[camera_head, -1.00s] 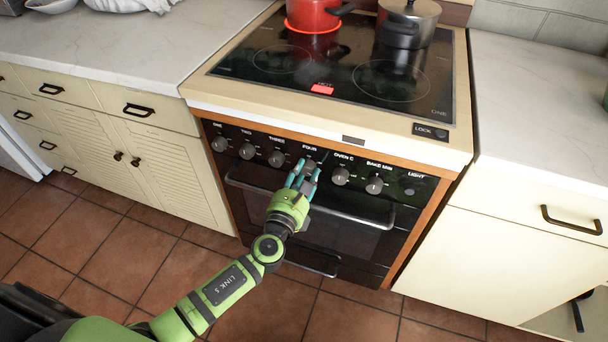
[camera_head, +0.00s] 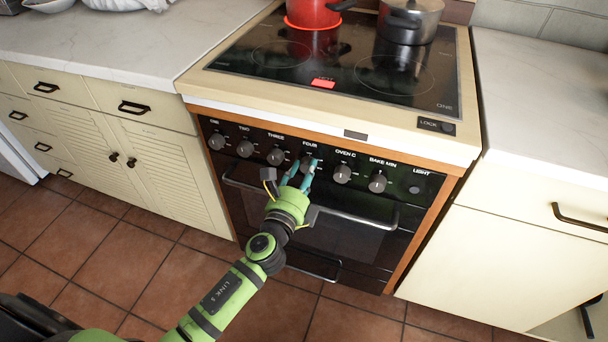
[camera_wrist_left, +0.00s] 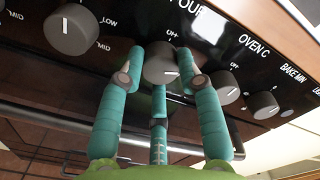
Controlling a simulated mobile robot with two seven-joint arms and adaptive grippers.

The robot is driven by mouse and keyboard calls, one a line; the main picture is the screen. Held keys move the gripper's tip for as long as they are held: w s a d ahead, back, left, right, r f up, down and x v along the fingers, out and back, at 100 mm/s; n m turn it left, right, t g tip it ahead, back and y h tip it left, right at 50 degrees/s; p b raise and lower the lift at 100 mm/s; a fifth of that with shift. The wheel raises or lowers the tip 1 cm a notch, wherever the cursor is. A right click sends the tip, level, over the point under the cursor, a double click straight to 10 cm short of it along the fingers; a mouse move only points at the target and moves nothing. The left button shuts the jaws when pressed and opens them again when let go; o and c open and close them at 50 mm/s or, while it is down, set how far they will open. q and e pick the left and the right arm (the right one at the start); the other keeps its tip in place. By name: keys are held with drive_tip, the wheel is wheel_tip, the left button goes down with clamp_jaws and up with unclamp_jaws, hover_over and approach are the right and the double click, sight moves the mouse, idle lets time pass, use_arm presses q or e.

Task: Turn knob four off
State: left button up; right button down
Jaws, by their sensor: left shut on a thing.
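Knob four (camera_head: 307,163) is a grey round knob under the label FOUR on the oven's black front panel. In the left wrist view knob four (camera_wrist_left: 162,62) has a short white mark on its face, with a partly covered label above it. My left gripper (camera_head: 303,171) has teal fingers closed around this knob. In the left wrist view the left gripper (camera_wrist_left: 164,76) has a finger on each side of the knob and one below it. My right gripper is not in view.
Knob three (camera_head: 276,156) and the OVEN C knob (camera_head: 341,174) flank knob four. The oven handle (camera_head: 350,216) runs below. A red pot (camera_head: 313,12) stands on a glowing ring of the hob, and a grey pot (camera_head: 408,22) stands to its right.

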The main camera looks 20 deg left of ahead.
use_arm(q)
drive_tip(key=shift+d+f+n, duration=0.15)
drive_tip(key=shift+f+n, duration=0.05)
drive_tip(key=shift+n, duration=0.8)
drive_tip(key=n, duration=0.3)
drive_tip(key=shift+n+b, duration=0.3)
drive_tip(key=shift+n, duration=0.1)
drive_tip(key=n, duration=0.3)
drive_tip(key=shift+r, duration=0.15)
drive_tip(key=shift+n+p, duration=0.55)
drive_tip(key=shift+n, duration=1.65)
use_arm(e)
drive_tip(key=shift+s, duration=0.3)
use_arm(q)
drive_tip(key=shift+r, duration=0.1)
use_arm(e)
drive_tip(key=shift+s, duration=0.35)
use_arm(q)
drive_tip(key=o, duration=1.2)
drive_tip(key=shift+d, duration=0.1)
drive_tip(key=shift+c, duration=0.2)
